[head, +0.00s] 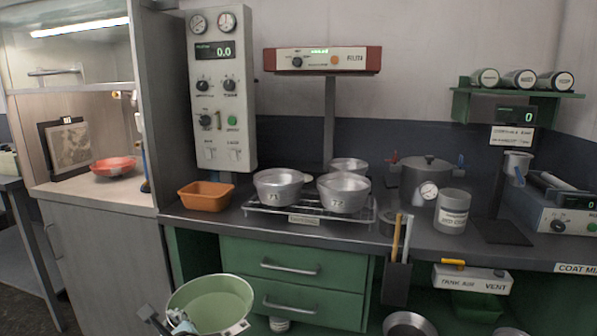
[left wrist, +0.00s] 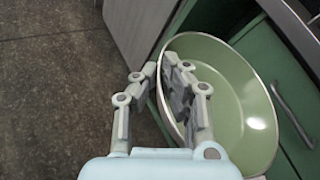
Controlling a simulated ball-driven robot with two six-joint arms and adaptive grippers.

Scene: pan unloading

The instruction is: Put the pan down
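The pan is a wide, round green vessel with a pale rim (head: 207,290). It is at the bottom of the head view, in front of the green drawers and below the worktop, and its lower part is cut off. In the left wrist view the pan (left wrist: 235,95) fills the right side. My left gripper (left wrist: 160,66) has its fingers close together on either side of the pan's near rim, pinching it. In the head view my left gripper (head: 178,318) shows at the pan's left edge. The pan looks empty. My right gripper is not in view.
The dark worktop (head: 225,222) carries an orange tray (head: 206,195), a wire rack (head: 262,211) with metal pots, a lidded grey pot (head: 428,180) and a labelled canister (head: 452,212). A tool holder (head: 396,283) hangs at the front edge. Bare floor (left wrist: 55,75) lies left of the pan.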

